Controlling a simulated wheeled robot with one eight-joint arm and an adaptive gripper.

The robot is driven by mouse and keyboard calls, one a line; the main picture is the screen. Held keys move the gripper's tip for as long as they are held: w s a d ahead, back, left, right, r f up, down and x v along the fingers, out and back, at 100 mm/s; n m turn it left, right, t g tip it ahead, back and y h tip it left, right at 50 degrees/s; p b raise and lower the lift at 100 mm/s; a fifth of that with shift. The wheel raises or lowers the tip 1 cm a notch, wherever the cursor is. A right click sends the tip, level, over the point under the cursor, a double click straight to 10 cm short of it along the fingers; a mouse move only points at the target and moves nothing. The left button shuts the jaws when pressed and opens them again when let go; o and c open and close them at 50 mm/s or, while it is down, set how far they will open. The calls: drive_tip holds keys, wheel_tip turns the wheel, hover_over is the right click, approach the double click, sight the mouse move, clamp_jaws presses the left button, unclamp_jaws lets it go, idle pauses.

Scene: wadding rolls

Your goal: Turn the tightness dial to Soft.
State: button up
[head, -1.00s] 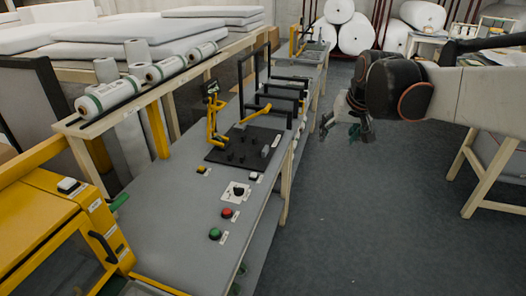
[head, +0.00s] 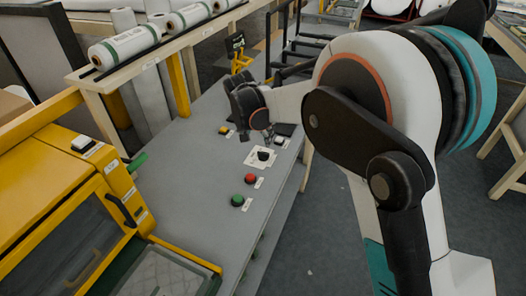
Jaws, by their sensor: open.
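The tightness dial (head: 263,155) is a black knob on a white square plate on the grey bench top. The plate's markings are too small to read, so I cannot tell the dial's setting. My gripper (head: 256,136) is open and hangs over the bench just behind the dial, slightly to its left in the picture. It looks apart from the dial. The fingers are small and dark here, and their exact height above the bench is hard to tell.
A red button (head: 250,178) and a green button (head: 238,200) sit nearer than the dial. A yellow button (head: 224,130) lies left of my gripper. A yellow machine (head: 60,190) stands at the left. Wrapped rolls (head: 125,46) lie on a raised shelf.

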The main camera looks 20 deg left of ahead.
sight(263, 152)
drive_tip(key=b+x, duration=0.3)
drive_tip(key=x, duration=0.9)
drive_tip(key=shift+f+b, duration=0.15)
drive_tip(key=shift+b, duration=0.15)
drive_tip(key=c, duration=1.1)
